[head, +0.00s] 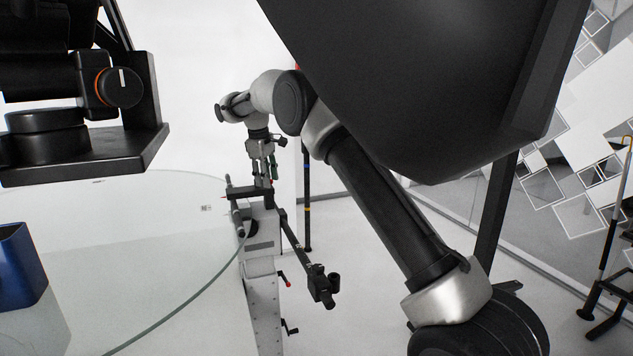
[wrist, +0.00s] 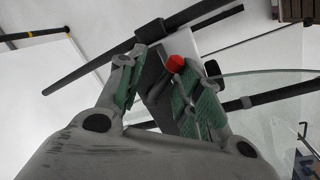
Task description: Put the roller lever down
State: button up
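My gripper (head: 264,172) points down over the roller unit at the edge of the glass turntable. In the wrist view its two green-padded fingers (wrist: 160,88) stand apart. A dark grey bar with a red tip (wrist: 175,63), likely the roller lever, lies between them, with the red tip close to the right finger. I see no clear contact of both pads with it. The roller unit's dark bars (wrist: 107,66) cross beyond the fingertips. In the head view the lever is too small to make out.
The glass turntable (head: 130,235) fills the left, with a blue object (head: 18,268) on it. A black arm (head: 318,284) juts from the roller stand (head: 265,310), which carries cranks (head: 286,281). A dark panel overhangs at upper right. A pole (head: 306,205) stands behind the stand.

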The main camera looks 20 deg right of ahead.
jog(key=n, duration=0.2)
jog(key=w+d+n, duration=0.1)
jog(key=n, duration=0.1)
jog(key=shift+w+d+y, duration=0.1)
jog(key=shift+w+y, duration=0.1)
jog(key=shift+y, duration=0.2)
jog(key=n, duration=0.1)
jog(key=w+n, duration=0.1)
jog(key=n, duration=0.1)
jog(key=shift+d+t+y, duration=0.15)
jog(key=shift+t+y, duration=0.15)
jog(key=shift+n, duration=0.5)
jog(key=r, duration=0.4)
jog(key=shift+s+r, duration=0.3)
jog(key=shift+s, duration=0.05)
jog(key=shift+s+r, duration=0.2)
jog(key=shift+r, duration=0.55)
jog(key=shift+s+r, duration=0.15)
jog(key=shift+r, duration=0.55)
jog(key=shift+r, duration=0.1)
